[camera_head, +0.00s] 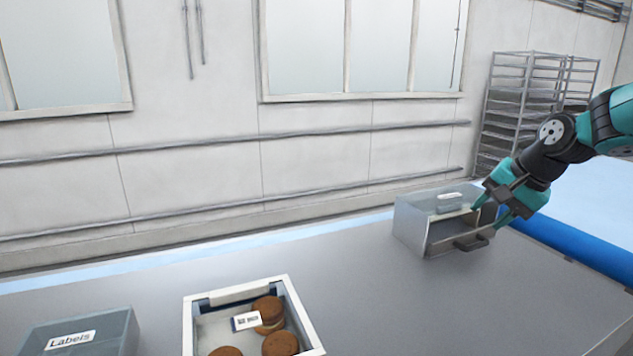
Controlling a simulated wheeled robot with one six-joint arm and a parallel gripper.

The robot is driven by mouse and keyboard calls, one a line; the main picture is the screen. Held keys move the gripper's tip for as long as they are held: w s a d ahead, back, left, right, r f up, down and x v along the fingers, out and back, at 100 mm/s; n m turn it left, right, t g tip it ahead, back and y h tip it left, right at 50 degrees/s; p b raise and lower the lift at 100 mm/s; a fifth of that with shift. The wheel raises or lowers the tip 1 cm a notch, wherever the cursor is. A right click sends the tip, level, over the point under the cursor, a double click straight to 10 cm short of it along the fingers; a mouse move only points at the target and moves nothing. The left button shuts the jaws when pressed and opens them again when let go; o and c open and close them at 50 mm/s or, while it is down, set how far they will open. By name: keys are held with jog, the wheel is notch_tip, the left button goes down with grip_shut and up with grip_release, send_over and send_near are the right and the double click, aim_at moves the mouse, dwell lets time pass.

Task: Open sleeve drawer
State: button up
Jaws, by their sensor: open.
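A grey metal sleeve box (408,224) stands at the back right of the table, with a small pale label on its top. Its front faces the lower right and shows a drawer front with a dark bar handle (471,243) low on it. The gripper partly hides the box's right top corner.
A white-rimmed tray (190,318) with several brown round cookies and a small card stands at the front middle. A grey box marked "Labels" (107,343) is at the front left. A blue roll or edge (570,243) runs along the right. The table between is clear.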

jog(key=s+a+r+n+g, duration=0.2)
jog(key=s+a+n, duration=0.4)
jog(key=s+a, duration=0.5)
jog(key=s+a+f+n+g, duration=0.1)
jog(key=s+a+n, duration=0.35)
jog(key=s, duration=0.55)
jog(key=s+a+f+n+g, duration=0.2)
jog(key=s+a+n, duration=0.3)
jog(key=s, duration=0.5)
jog(key=m+t+h+p, duration=0.15)
jog(key=m+t, duration=0.55)
jog(key=m, duration=1.4)
send_over(481, 245)
jog(key=s+d, duration=0.4)
jog(key=s, duration=0.5)
jog(key=f, duration=0.2)
jog(key=shift+n+y, duration=0.25)
jog(key=p+x, duration=0.1)
jog(key=x, duration=0.4)
jog(key=p+x, duration=0.2)
jog(key=x, duration=0.4)
jog(key=p+x, duration=0.1)
jog(key=x, duration=0.4)
jog(key=shift+s+a+f+p, duration=0.2)
jog(key=shift+a+f+p, duration=0.05)
jog(key=shift+f+p, duration=0.15)
